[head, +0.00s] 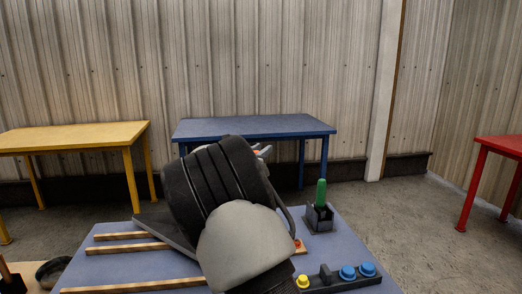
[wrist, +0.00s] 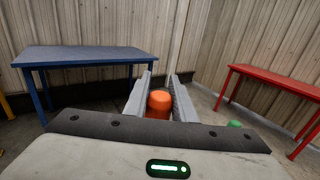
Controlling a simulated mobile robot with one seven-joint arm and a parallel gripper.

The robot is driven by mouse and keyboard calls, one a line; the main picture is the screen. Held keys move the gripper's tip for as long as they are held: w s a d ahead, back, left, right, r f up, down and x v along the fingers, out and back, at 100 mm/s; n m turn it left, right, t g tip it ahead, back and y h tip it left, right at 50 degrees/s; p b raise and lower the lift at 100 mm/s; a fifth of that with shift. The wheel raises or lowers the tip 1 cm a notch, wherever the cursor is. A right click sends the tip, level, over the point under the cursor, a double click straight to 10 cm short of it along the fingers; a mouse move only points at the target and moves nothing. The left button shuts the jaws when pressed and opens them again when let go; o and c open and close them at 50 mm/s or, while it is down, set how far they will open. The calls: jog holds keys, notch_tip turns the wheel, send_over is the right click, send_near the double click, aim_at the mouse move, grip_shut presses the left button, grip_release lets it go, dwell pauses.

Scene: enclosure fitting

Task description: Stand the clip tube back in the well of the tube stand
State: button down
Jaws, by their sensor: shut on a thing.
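My gripper (wrist: 160,88) is shut on an orange, round-ended piece (wrist: 158,104), which looks like the clip tube. The piece sits between the two grey fingers in the wrist view; its lower part is hidden by my gripper body. A dark grey stand (head: 320,221) holds an upright green handle (head: 321,191) on the worktop, right of my arm. I cannot tell whether this is the tube stand; no empty well is clearly visible.
A dark block with a yellow knob (head: 303,281) and blue knobs (head: 348,272) lies at the worktop's front right. Wooden strips (head: 130,286) lie at the left. A small red-and-wood piece (head: 299,247) is beside my arm. Blue (head: 250,127), yellow and red tables stand beyond.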

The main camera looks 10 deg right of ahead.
notch_tip(320, 180, down, 10)
jog(key=b, duration=0.6)
jog(key=shift+f+b, duration=0.2)
jog(key=shift+b, duration=0.15)
dwell(0.4)
jog(key=c, duration=1.4)
grip_release()
